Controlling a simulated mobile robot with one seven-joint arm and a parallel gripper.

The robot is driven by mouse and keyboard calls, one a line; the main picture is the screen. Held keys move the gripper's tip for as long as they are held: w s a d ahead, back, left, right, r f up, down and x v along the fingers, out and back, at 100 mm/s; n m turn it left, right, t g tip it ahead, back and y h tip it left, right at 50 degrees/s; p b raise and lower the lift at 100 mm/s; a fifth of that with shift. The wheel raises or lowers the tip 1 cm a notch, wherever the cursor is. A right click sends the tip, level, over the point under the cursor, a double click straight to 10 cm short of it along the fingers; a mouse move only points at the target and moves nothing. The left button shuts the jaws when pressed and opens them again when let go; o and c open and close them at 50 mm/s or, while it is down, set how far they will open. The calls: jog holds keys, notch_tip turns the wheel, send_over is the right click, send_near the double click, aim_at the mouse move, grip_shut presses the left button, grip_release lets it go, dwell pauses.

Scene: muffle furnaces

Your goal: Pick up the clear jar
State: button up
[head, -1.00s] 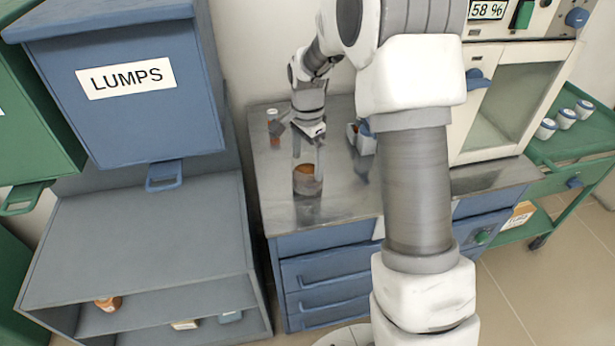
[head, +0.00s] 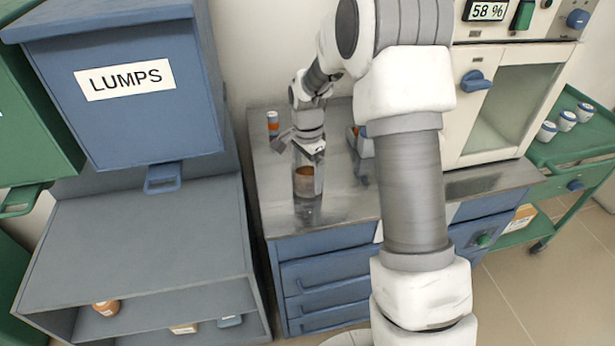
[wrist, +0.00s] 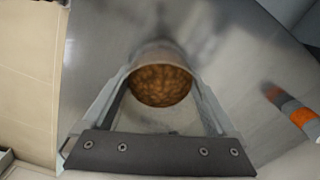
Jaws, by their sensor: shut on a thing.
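The clear jar (head: 304,184) with brown lumpy contents is upright at the left part of the metal worktop (head: 345,205). My gripper (head: 308,168) points down over it and is shut on it, with a finger on either side. In the wrist view, the jar (wrist: 160,82) sits between the two fingers of my gripper (wrist: 160,90), its round mouth facing the camera. Its base seems to be at the worktop; I see no clear gap.
A small orange-and-grey container (head: 273,124) stands behind the jar; it also shows in the wrist view (wrist: 300,115). The blue LUMPS bin (head: 130,95) is at left. The worktop's front is clear.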

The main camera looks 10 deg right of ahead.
aim_at(307, 165)
notch_tip(307, 165, up, 4)
jog(key=shift+r+p, duration=0.15)
jog(key=shift+p, duration=0.3)
jog(key=s+d+r, duration=0.6)
jog(key=s+d, duration=0.1)
jog(key=d, duration=0.1)
jog(key=shift+s+d+r+p, duration=0.35)
jog(key=shift+s+p, duration=0.05)
jog(key=shift+p, duration=0.05)
jog(key=o, duration=0.7)
jog(key=shift+c, duration=0.2)
jog(key=c, duration=0.7)
jog(key=shift+o, duration=0.2)
jog(key=shift+w+a+f+b, duration=0.6)
jog(key=shift+w+a+f, duration=1.4)
jog(key=shift+a, duration=0.2)
jog(key=shift+w+a+f+b, duration=0.55)
jog(key=shift+w+a+f, duration=1.4)
jog(key=shift+a, duration=0.25)
